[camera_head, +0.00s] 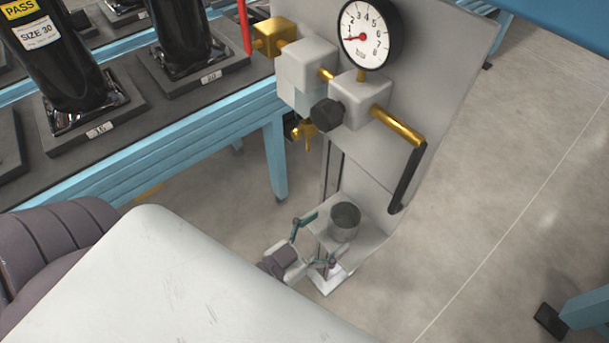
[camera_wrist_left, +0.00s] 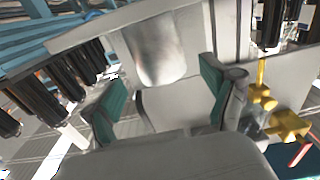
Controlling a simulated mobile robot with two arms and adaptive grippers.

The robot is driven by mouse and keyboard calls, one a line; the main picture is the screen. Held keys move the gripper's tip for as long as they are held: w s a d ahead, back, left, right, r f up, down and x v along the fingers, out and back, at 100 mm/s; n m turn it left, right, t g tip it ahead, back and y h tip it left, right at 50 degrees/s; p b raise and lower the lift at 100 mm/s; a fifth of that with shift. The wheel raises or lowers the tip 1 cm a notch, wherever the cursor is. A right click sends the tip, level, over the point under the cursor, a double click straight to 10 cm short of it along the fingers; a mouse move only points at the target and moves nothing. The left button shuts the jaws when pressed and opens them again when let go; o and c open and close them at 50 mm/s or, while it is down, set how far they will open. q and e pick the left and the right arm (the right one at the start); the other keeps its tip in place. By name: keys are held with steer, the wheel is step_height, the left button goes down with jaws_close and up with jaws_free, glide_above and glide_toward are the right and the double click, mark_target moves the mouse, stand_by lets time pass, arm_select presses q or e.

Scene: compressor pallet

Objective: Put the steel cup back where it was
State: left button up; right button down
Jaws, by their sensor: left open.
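The steel cup (camera_head: 345,222) is a small open-topped metal cylinder. It stands upright on the small grey shelf (camera_head: 369,234) at the foot of the grey panel stand. My left gripper (camera_head: 324,238) is open and empty, just left of the cup, with its teal-lined fingers pointing toward it. In the left wrist view the cup (camera_wrist_left: 158,52) is a shiny rounded shape beyond and between the spread fingers (camera_wrist_left: 160,95), apparently apart from them. My right gripper is not in view.
Above the shelf, the panel carries a pressure gauge (camera_head: 366,36), brass fittings and a black-handled lever (camera_head: 408,178). A blue bench (camera_head: 180,140) with black boots on dark plates is at left.

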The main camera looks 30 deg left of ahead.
arm_select(q)
steer(key=v, duration=0.7)
steer(key=s+a+f+g+y, duration=0.2)
steer(key=f+g, duration=0.2)
steer(key=f, duration=1.1)
steer(key=s+a+f+g+y, duration=0.2)
steer(key=a+f+g, duration=0.1)
steer(key=f, duration=1.3)
steer(key=s+a+f+n+g+y, duration=0.1)
steer(key=s+a+f+g+y, duration=0.1)
steer(key=s+f+g, duration=0.7)
steer(key=s+f, duration=0.7)
steer(key=f, duration=0.2)
steer(key=shift+s+a+n, duration=0.15)
steer(key=shift+a+n, duration=0.15)
steer(key=shift+a, duration=0.05)
